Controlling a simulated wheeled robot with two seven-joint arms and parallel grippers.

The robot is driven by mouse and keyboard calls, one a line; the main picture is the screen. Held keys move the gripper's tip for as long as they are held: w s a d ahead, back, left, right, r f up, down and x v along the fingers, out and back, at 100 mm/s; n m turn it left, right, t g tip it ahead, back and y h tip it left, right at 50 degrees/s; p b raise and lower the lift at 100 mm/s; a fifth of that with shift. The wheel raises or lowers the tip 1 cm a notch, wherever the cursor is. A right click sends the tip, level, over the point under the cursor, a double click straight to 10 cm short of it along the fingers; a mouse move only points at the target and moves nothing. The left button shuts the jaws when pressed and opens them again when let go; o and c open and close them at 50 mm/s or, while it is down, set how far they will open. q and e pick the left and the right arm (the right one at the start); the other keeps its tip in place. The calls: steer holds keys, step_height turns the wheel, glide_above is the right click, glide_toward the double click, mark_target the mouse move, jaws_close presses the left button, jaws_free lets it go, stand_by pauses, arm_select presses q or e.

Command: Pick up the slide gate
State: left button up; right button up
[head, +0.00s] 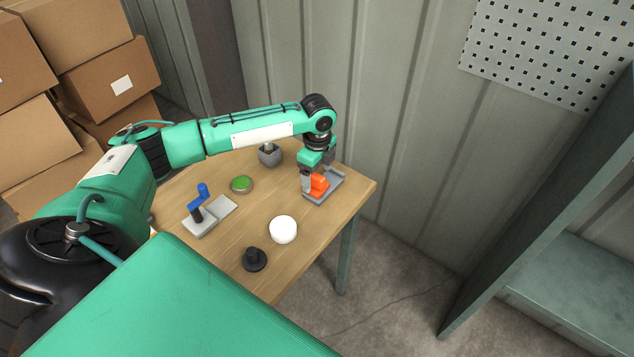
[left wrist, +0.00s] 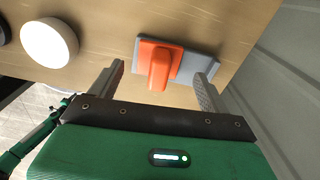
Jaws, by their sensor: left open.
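The slide gate appears to be the orange piece (head: 319,186) with a raised grip, sitting on a grey base (head: 336,187) at the table's far right. In the left wrist view the orange piece (left wrist: 160,64) lies ahead, between the lines of the two fingers, with the grey base (left wrist: 202,64) under it. My left gripper (head: 317,178) points down over it, open and empty. Its fingers (left wrist: 157,80) stand apart on either side of the orange grip, and I cannot tell whether they touch anything. My right gripper is not in view.
On the wooden table (head: 222,255) are a white round object (head: 283,230), a black knob (head: 254,259), a blue-handled grey fixture (head: 200,220), a green button (head: 241,184) and a grey cup-like part (head: 269,157). A corrugated wall (head: 400,120) stands close behind.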

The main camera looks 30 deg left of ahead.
mark_target(317, 176)
arm_select(q)
step_height(317, 176, down, 3)
steer(key=shift+s+f, duration=0.1)
steer(key=c, duration=1.1)
